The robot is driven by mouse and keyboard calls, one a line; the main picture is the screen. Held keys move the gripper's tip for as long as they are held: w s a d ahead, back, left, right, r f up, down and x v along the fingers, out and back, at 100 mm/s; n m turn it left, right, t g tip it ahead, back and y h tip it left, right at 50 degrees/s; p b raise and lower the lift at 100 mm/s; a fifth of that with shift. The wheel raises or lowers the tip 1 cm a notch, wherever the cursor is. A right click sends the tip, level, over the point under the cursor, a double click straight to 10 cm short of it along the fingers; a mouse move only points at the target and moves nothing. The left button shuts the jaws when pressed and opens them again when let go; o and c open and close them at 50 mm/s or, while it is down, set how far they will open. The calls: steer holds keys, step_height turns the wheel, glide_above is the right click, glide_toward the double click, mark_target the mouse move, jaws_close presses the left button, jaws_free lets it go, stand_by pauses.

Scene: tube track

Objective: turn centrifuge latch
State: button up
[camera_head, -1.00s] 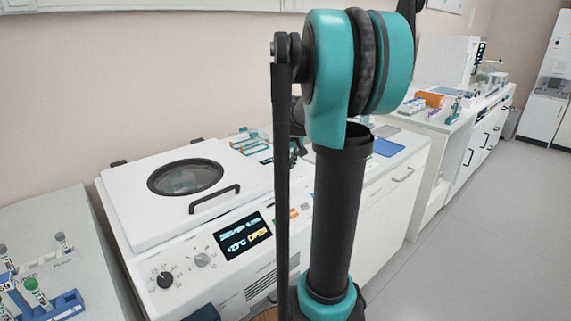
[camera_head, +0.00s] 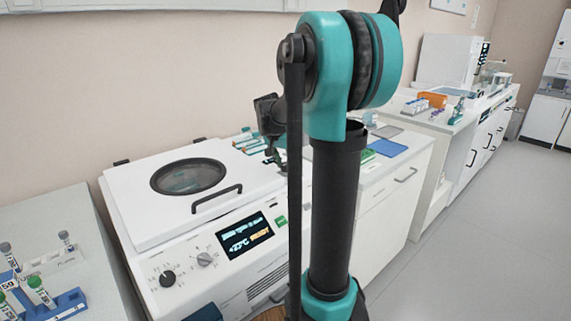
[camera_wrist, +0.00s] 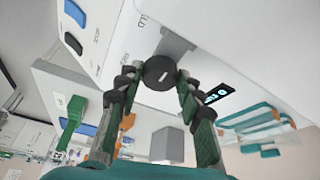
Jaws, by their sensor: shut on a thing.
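The white centrifuge (camera_head: 130,205) stands on the bench in the head view, its lid (camera_head: 150,220) down, with a round dark window and a black handle (camera_head: 217,197). Its front has knobs and a lit display (camera_head: 245,238). My gripper (camera_wrist: 161,78) is shut on a round dark latch knob (camera_wrist: 160,71) in the wrist view, one finger on each side. A white mark shows on the knob's face. In the head view my gripper (camera_head: 275,155) is at the centrifuge's right end, partly behind my arm. The knob cannot be made out there.
A blue tube rack (camera_head: 65,303) stands on the left bench. Right of the centrifuge, a blue mat (camera_head: 388,148) lies on the counter. An orange box (camera_head: 432,100) is farther back. The floor (camera_head: 480,230) on the right is clear.

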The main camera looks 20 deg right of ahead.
steer(key=shift+m, duration=0.7)
steer(key=o, duration=1.2)
steer(key=shift+c, duration=0.2)
steer(key=v, duration=1.2)
steer(key=shift+w, duration=0.3)
